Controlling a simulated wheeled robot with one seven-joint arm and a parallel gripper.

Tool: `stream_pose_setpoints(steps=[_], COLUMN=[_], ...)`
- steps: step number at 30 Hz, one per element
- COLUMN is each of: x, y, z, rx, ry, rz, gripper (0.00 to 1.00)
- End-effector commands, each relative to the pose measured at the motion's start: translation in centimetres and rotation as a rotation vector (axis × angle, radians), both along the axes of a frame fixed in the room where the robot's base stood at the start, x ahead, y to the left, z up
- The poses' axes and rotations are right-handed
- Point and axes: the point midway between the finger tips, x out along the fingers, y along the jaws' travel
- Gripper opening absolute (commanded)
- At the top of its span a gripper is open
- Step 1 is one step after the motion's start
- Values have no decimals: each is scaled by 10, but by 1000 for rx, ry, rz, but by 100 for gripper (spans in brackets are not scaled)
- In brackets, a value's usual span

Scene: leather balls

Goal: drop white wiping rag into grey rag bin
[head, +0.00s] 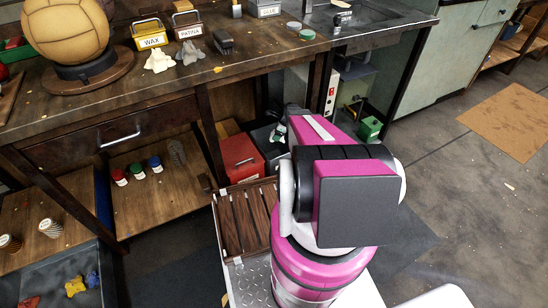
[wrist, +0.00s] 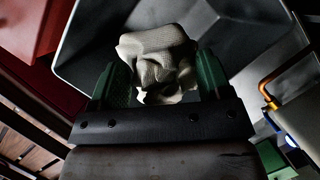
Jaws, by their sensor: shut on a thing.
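In the wrist view my gripper (wrist: 161,78) has its two green fingers closed on a crumpled white rag (wrist: 156,42), which bulges up between them. Behind the rag is the open grey bin (wrist: 88,40), with angled walls and a dark inside. The rag appears over the bin opening; its height above it is hard to tell. In the head view my arm hides the gripper and the held rag. Part of the dark grey bin (head: 268,139) shows beside the red box under the bench.
A red box (head: 241,157) stands left of the bin. A slatted wooden tray (head: 247,218) lies nearer. On the workbench (head: 120,90) are a whitish crumpled cloth (head: 158,61), a grey one (head: 190,53), and a leather ball (head: 66,30). Open floor lies right.

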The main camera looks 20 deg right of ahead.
Motion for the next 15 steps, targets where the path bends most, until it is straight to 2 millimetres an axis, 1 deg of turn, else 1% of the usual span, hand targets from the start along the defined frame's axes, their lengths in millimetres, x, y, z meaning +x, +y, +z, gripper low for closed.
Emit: stream_pose_setpoints(steps=[1,3,6,10,15], x=[1,0,0,0,0], y=[0,0,0,0,0], z=[-7,-15,-22,-26,-26], rx=[1,1,1,0,0], ry=[1,2,1,0,0], rz=[-1,0,-1,-1,-1], gripper=[49,49,49,49,49])
